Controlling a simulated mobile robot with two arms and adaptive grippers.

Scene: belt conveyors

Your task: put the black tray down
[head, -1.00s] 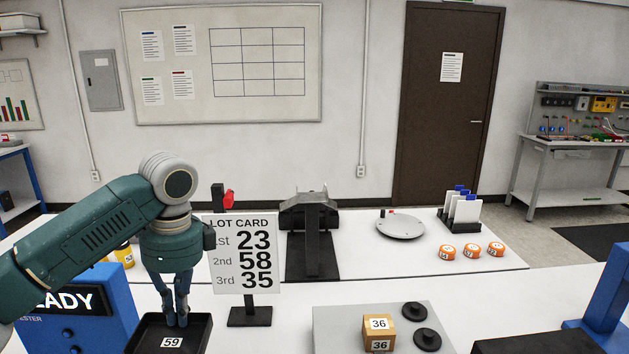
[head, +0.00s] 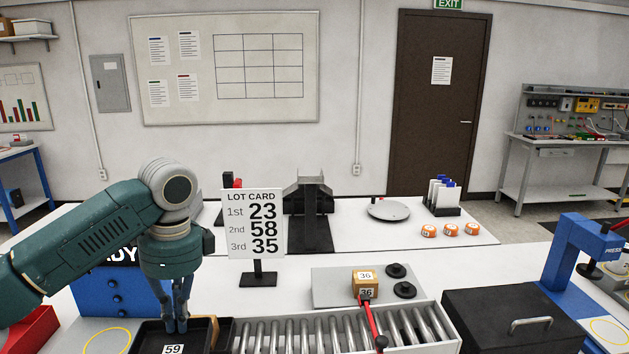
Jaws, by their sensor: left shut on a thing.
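The black tray (head: 148,346) is at the bottom left of the head view, partly cut off by the lower edge. It carries a white label marked 59 (head: 174,349). My left gripper (head: 177,328) points straight down with its fingers shut on the tray at its far side. I cannot tell whether the tray's underside touches a surface. My right gripper is not in view.
A roller conveyor (head: 300,337) runs right from beside the tray. A black box with a handle (head: 490,310) and a blue press (head: 570,255) stand further right. The lot card (head: 253,223) stands behind the tray. A blue tester (head: 115,292) is at left.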

